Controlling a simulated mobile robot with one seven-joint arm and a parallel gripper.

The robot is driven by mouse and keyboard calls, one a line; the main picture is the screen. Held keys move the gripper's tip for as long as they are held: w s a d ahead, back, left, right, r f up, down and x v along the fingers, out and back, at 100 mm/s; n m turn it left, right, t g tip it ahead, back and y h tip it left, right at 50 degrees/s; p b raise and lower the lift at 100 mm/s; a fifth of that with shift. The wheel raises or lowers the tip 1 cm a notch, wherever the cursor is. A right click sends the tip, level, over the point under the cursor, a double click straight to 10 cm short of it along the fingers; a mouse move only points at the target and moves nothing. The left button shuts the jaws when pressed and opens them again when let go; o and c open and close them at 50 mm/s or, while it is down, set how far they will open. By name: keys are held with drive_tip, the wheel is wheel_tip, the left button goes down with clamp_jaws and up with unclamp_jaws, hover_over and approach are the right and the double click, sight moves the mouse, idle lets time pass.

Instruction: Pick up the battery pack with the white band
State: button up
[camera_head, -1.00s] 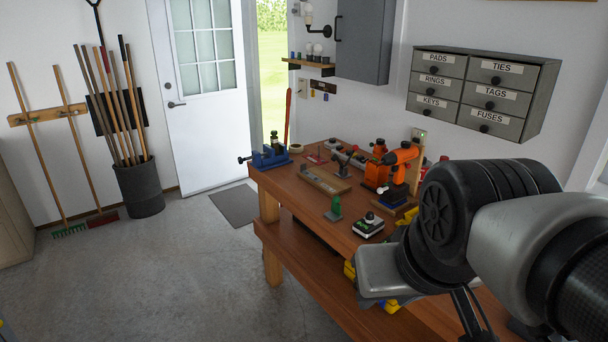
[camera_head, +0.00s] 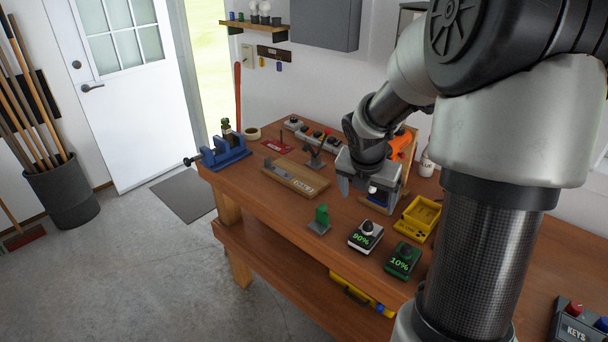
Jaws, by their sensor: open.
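The battery pack with the white band (camera_head: 365,238) sits on the wooden workbench near its front edge. It is dark on top, has a pale band around it and shows a green "90%". A second pack (camera_head: 402,260) with a green band shows "10%" just to its right and nearer me. My gripper (camera_head: 358,189) points down above the bench, behind the white-banded pack and apart from it. Its jaws are open with nothing seen between them. My arm hides part of the bench's right side.
A wooden board (camera_head: 296,178), a blue vise (camera_head: 224,152) and an orange drill (camera_head: 402,144) are farther back. A "KEYS" box (camera_head: 574,324) is at lower right.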

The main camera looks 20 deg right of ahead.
sight(368, 226)
drive_tip(key=shift+n, duration=0.7)
drive_tip(key=b+x, duration=0.1)
drive_tip(key=x, duration=0.6)
drive_tip(key=b+x, duration=0.1)
drive_tip(key=x, duration=0.5)
drive_tip(key=shift+s+d+f, duration=0.1)
drive_tip(key=shift+s+f, duration=0.05)
drive_tip(key=shift+f, duration=0.3)
drive_tip(key=shift+b+x, duration=0.55)
drive_tip(key=shift+x, duration=2.1)
drive_tip(key=shift+s, duration=0.2)
drive_tip(key=c, duration=1.6)
